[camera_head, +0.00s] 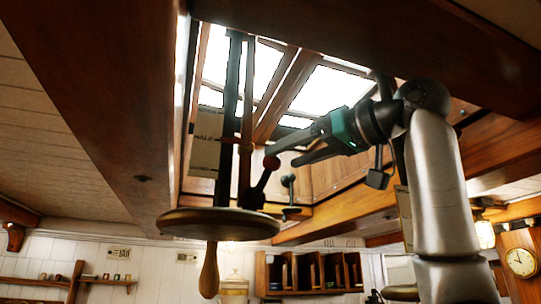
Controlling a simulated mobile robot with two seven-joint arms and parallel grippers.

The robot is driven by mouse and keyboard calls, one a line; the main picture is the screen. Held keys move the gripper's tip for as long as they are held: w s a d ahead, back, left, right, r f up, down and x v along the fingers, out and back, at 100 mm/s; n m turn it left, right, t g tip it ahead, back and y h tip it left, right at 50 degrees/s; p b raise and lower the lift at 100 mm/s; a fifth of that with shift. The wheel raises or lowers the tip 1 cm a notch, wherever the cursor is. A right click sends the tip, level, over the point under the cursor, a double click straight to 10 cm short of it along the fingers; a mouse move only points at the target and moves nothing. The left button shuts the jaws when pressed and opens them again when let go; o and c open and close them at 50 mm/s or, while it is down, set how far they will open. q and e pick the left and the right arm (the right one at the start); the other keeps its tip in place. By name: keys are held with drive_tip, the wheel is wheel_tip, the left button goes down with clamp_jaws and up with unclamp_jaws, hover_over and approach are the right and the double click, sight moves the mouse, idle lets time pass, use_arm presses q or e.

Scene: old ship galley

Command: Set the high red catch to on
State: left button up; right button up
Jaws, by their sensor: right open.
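The high red catch shows as a small dark red knob (271,162) on a dark lever below the skylight. My right gripper (284,155) reaches in from the right with its two dark fingers spread open. The knob is at the finger ends in the picture; I cannot tell whether they touch. The lever's lower part runs down behind a round wooden disc (220,225). I cannot read the catch's setting. My left gripper is out of view.
Dark vertical rods (228,120) stand left of the knob, above the disc. A wooden handle (209,272) hangs below it. Another dark knobbed lever (289,182) is just right. Heavy wooden beams (100,110) frame the skylight (325,95). A wall clock (521,262) is far right.

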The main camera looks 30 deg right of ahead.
sight(279, 158)
drive_tip(key=p+x, duration=0.1)
drive_tip(key=x, duration=0.3)
drive_tip(key=shift+r, duration=0.1)
drive_tip(key=shift+w+a, duration=0.1)
drive_tip(key=shift+w, duration=0.4)
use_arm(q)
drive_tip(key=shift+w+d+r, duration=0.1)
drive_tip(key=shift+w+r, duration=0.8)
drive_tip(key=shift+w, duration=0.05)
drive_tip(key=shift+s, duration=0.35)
use_arm(e)
clamp_jaws()
